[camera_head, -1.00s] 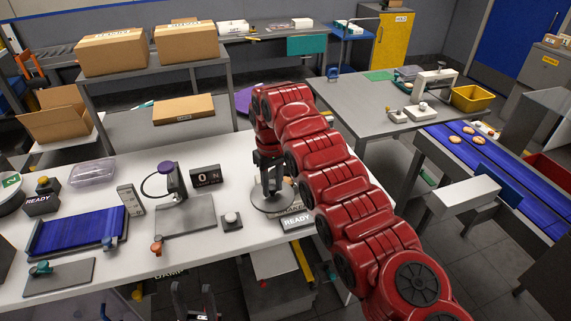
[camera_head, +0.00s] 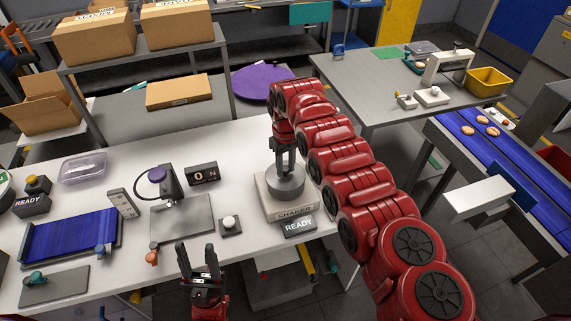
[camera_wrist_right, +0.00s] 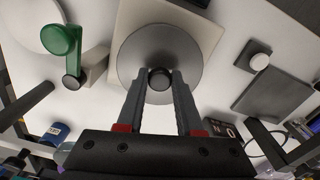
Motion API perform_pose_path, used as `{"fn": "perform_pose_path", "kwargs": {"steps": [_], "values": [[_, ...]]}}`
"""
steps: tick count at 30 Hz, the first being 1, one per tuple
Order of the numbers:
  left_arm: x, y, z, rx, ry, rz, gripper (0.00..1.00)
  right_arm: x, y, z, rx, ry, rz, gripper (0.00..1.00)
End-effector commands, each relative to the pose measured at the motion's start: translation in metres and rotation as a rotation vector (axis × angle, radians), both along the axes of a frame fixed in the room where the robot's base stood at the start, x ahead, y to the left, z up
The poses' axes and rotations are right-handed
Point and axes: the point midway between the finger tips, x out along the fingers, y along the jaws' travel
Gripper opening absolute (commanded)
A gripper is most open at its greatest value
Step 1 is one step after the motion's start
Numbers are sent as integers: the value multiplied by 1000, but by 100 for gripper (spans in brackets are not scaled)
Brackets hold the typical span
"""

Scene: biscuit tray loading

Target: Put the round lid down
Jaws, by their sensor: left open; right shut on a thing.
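The round lid is a flat grey disc (camera_wrist_right: 135,50) with a dark knob in the right wrist view, and it shows below my right gripper (camera_head: 285,170) in the head view (camera_head: 285,181). My right gripper (camera_wrist_right: 159,76) points down and is shut on the lid's knob. The lid is level over the grey round body on the pale shaker base (camera_head: 265,205), labelled SHAKER. I cannot tell whether the lid rests on that body or hovers just above it. My left gripper (camera_head: 197,248) is open and empty at the table's front edge.
A READY sign (camera_head: 299,226) stands in front of the shaker. A button box (camera_head: 230,225), a grey plate stand (camera_head: 182,222) and an ON sign (camera_head: 202,174) are to its left. The blue mat tray (camera_head: 70,236) lies further left. White table surface is clear behind the shaker.

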Motion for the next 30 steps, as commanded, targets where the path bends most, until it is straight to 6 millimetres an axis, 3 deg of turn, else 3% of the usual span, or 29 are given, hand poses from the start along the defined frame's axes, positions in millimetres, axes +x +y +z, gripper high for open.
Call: {"fn": "perform_pose_path", "kwargs": {"steps": [8,9,13,25,30], "values": [[0,0,-7,0,0,0,50,0,0,-7,-1,1,-1,0],[0,0,-6,0,0,0,50,0,0,-6,-1,1,-1,41],[0,0,-5,0,0,0,50,0,0,-5,-1,1,0,64],[0,0,3,0,0,0,50,0,0,3,0,2,-1,65],[0,0,-20,0,0,0,50,1,0,25,1,-4,-1,65]]}}
